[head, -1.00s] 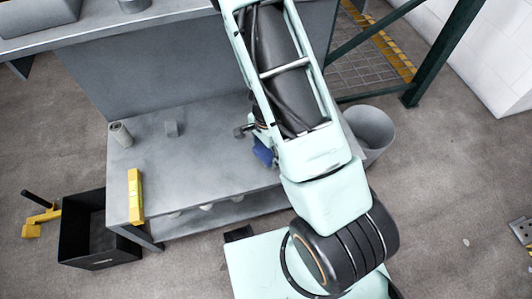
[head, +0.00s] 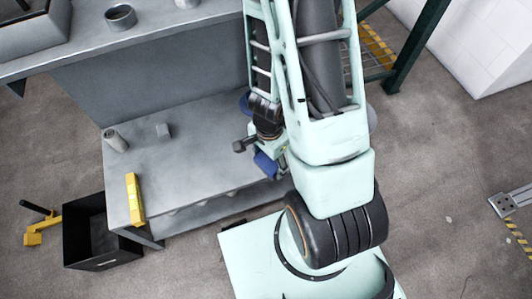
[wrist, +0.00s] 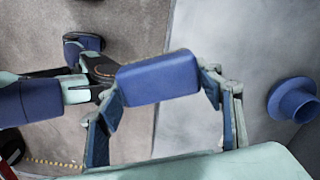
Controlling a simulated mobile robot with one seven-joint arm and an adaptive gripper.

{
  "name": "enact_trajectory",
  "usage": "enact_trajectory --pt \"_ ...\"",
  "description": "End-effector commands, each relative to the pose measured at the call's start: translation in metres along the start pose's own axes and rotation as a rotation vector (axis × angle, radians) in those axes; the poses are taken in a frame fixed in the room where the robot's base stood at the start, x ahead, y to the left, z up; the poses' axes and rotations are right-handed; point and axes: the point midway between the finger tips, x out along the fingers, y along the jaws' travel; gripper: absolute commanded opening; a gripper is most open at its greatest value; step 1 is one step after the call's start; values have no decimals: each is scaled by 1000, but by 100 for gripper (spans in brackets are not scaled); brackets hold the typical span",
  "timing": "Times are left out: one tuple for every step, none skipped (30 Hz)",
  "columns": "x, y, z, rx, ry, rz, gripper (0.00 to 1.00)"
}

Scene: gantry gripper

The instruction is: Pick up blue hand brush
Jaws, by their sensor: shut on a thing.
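The blue hand brush (wrist: 158,78) shows in the wrist view as a rounded blue block between the fingers of my gripper (wrist: 160,92). One finger pad is against each end of it, and my gripper is shut on it. Its bristles are not visible. In the head view a blue piece, apparently the brush (head: 265,165), shows beside my arm near the right end of the low grey bench (head: 195,130). My arm hides most of the gripper there.
On the bench are a grey cylinder (head: 115,140), a small grey block (head: 162,131) and a yellow level (head: 134,199). A black bin (head: 90,232) stands on the floor at left. A blue flanged piece (wrist: 295,100) shows at right in the wrist view.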

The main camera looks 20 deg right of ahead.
Motion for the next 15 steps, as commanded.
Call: enact_trajectory --pt "-6 3 1 6 -4 2 31" --pt "-7 4 1 6 -4 1 31" --pt "-8 6 2 8 -5 1 31" --pt "-9 6 3 8 -6 -1 31" --pt "-10 7 4 7 -7 -2 31" --pt "-12 8 6 9 -9 -3 31" --pt "-13 9 6 9 -9 -5 31" --pt "-15 9 7 10 -11 -6 31" --pt "-17 15 7 5 -8 6 31" --pt "-17 18 6 4 -6 11 31" --pt "-17 20 6 3 -5 13 31" --pt "-18 22 6 2 -4 16 31" --pt "-18 24 6 1 -3 17 31" --pt "-18 25 7 -1 -2 16 31" --pt "-18 26 7 0 -3 17 31"
